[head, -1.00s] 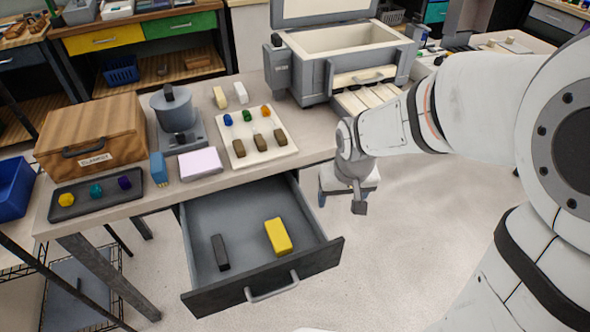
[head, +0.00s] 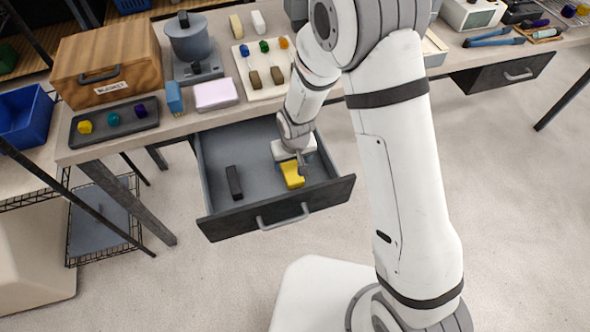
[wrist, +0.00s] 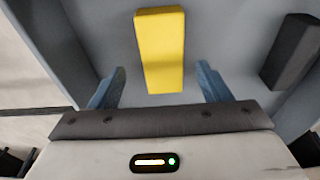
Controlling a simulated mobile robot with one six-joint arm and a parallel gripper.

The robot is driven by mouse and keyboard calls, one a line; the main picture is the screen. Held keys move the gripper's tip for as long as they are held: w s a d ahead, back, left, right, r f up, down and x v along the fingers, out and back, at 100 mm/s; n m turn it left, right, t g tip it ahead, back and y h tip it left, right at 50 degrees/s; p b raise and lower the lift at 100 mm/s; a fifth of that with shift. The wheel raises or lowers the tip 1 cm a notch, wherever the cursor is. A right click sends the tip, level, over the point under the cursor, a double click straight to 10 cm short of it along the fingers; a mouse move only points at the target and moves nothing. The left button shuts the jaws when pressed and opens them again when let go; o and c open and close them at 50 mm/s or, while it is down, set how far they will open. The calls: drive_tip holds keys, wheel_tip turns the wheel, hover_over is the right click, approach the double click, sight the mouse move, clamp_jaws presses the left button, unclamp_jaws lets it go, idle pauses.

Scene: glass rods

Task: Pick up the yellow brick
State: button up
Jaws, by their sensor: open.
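The yellow brick (head: 292,176) lies in the open drawer (head: 222,222), right of its middle, partly hidden by my gripper in the head view. My gripper (head: 303,162) is over the drawer, just above the brick. In the wrist view the yellow brick (wrist: 160,50) lies flat, its near end reaching between the two blue fingers of my gripper (wrist: 160,88). The fingers are apart, with a gap on each side of the brick, and hold nothing.
A dark grey bar (head: 234,182) lies in the drawer to the left of the brick; it also shows in the wrist view (wrist: 292,50). The drawer walls stand around both. The tabletop above holds a wooden box (head: 108,60), a dark tray (head: 112,122) and a cream board (head: 262,82).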

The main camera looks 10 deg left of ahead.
sight(291, 168)
drive_tip(key=f, duration=0.4)
drive_tip(key=shift+w+a, duration=0.15)
drive_tip(key=shift+a, duration=0.1)
drive_tip(key=c, duration=1.2)
